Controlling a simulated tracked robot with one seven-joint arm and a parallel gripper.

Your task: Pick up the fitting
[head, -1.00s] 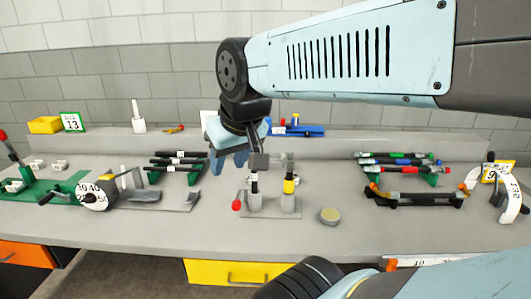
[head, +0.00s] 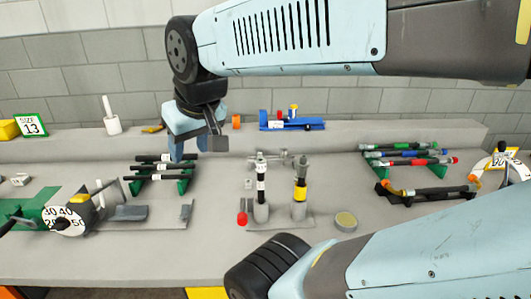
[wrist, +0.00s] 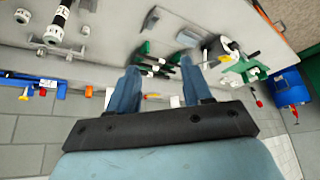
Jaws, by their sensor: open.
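My gripper (head: 196,150) is open and empty. It hangs above the bench, just right of and partly in front of the left hose rack (head: 183,187), whose black hoses carry white labels. In the wrist view, that rack shows between and beyond my open fingers (wrist: 160,80). A small silver fitting (head: 283,157) lies behind the two upright posts in the middle of the bench. Silver pieces also show at the upper left of the wrist view (wrist: 50,34). Which piece the task means is not clear. No piece is between my fingers.
The left post (head: 261,208) holds a black hose, the right post (head: 299,207) a yellow-banded one. A round tin (head: 346,221) stands right of them. A blue tool (head: 290,124) is on the back ledge. Another rack (head: 410,153) is at right, a dial press (head: 65,219) at left.

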